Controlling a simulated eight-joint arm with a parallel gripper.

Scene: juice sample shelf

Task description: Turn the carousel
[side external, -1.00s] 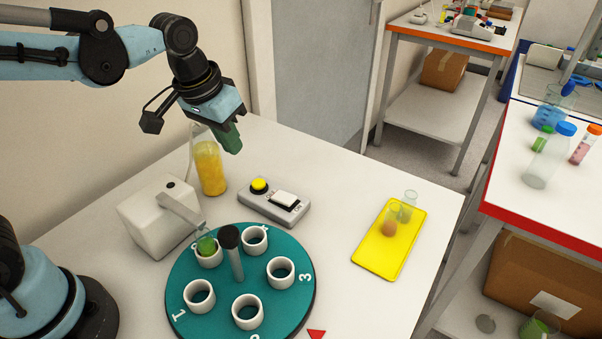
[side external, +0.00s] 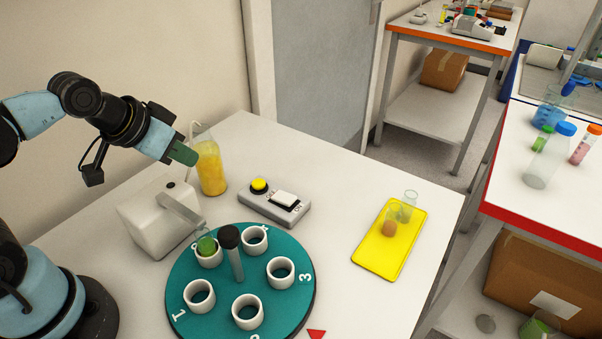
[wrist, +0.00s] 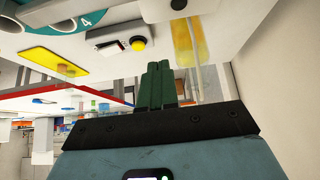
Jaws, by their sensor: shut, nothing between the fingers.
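The teal carousel (side external: 207,303) lies on the white table, with several white ring holders and a dark-capped grey post (side external: 232,250) standing at its middle. Numbers 1, 3 and 4 can be read on its rim. A green item (side external: 206,246) sits in the back-left holder, under the spout of a white dispenser (side external: 150,218). My gripper (side external: 184,155) is shut and empty, up in the air behind the dispenser, beside the bottle of yellow juice (side external: 211,170). In the wrist view its green fingers (wrist: 158,85) are together, and part of the carousel (wrist: 60,12) shows at the top left.
A grey switch box (side external: 290,213) with a yellow button (side external: 259,184) and a white rocker stands behind the carousel. A yellow tray (side external: 378,262) with two small glass vessels lies to the right. A red triangle marker (side external: 316,334) lies at the carousel's front right.

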